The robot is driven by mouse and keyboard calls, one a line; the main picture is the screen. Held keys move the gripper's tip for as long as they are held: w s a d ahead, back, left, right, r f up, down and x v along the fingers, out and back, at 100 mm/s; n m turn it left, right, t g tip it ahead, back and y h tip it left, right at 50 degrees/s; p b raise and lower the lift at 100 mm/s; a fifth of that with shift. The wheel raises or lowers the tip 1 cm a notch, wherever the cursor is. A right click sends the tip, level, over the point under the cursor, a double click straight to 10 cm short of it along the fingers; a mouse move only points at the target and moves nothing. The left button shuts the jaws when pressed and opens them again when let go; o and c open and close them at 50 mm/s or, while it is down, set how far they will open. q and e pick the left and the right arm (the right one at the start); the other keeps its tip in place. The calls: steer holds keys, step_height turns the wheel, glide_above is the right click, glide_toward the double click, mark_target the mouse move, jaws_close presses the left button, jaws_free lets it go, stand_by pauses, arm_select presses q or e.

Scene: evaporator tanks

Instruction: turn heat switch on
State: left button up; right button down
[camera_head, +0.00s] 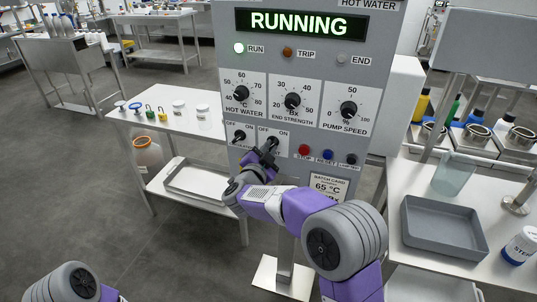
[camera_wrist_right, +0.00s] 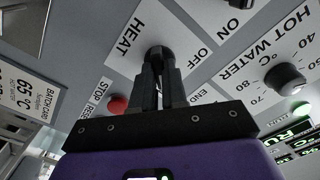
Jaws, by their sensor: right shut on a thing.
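The heat switch (camera_wrist_right: 158,56) is a black knob on a white plate marked HEAT, with OFF beside it in the right wrist view. My right gripper (camera_wrist_right: 160,80) is shut on this knob, its two dark fingers closed around it. In the head view my right gripper (camera_head: 266,151) reaches the right-hand of two switches low on the grey control panel (camera_head: 230,90). The fingers cover most of the knob, so I cannot tell which way it points. My left gripper is out of view.
The panel's display (camera_head: 300,23) reads RUNNING and the green RUN lamp (camera_head: 239,48) is lit. Beside the gripper are a second switch (camera_head: 239,135) and a red STOP button (camera_head: 304,150). A grey tray (camera_head: 450,246) lies on the right table.

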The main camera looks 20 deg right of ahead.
steer(key=shift+m+b, duration=0.3)
steer(key=shift+m, duration=0.2)
steer(key=c, duration=1.2)
jaws_free()
steer(key=shift+o, duration=0.2)
steer(key=p+v, duration=0.1)
steer(key=v, duration=0.6)
steer(key=shift+s+a, duration=0.15)
steer(key=shift+s, duration=0.1)
